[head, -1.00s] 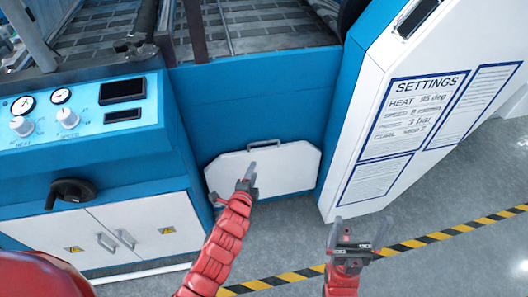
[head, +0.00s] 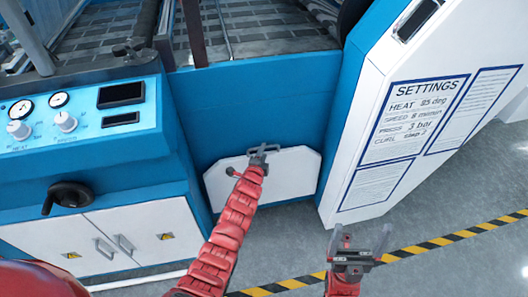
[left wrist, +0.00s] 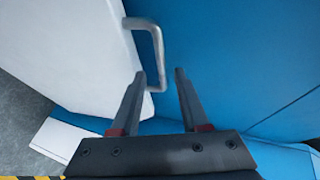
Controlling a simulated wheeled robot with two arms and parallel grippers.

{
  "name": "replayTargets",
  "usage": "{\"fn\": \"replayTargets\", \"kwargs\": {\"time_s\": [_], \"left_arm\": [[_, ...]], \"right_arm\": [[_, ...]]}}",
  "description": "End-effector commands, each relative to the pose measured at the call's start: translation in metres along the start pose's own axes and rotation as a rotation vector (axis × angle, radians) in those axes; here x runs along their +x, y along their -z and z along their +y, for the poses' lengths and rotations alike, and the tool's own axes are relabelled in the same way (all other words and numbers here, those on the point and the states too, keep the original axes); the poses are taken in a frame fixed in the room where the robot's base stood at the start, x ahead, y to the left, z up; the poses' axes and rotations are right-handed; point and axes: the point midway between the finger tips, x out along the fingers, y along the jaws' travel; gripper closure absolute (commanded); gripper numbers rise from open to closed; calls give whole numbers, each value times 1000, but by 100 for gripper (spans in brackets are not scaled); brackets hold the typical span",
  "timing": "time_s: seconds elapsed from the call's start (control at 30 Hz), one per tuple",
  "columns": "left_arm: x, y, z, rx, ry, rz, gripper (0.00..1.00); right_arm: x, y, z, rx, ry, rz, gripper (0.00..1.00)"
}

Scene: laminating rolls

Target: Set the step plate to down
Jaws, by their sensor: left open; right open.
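The step plate (head: 292,172) is a white panel with cut corners, standing up against the blue machine front in the head view. It also shows in the left wrist view (left wrist: 75,55). Its grey bar handle (left wrist: 155,45) is at the plate's top edge. My left gripper (head: 264,149) is open at the handle and covers much of it in the head view. In the left wrist view the handle's near end lies between the open fingers (left wrist: 160,75); I cannot tell whether they touch it. My right gripper (head: 362,234) is open and empty, over the floor at lower right.
A blue control panel (head: 85,105) with gauges and knobs is at left, above a black handwheel (head: 68,195) and white cabinet doors (head: 120,230). A white housing with a settings sign (head: 412,120) stands at right. Grey floor with a yellow-black stripe (head: 440,240) is clear in front.

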Motion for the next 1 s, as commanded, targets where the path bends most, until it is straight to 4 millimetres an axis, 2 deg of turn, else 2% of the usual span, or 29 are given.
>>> {"fn": "replayTargets", "kwargs": {"time_s": [0.2,0.57,0.8,1.0], "left_arm": [[17,0,0,1,2,1,55],[19,1,-2,1,4,2,55],[19,1,-2,1,3,2,98],[19,1,-1,1,3,2,100]], "right_arm": [[-6,-1,0,0,0,0,0],[-6,-1,0,0,0,0,0],[-7,-1,0,0,0,0,0],[-7,-1,0,0,0,0,0]]}}
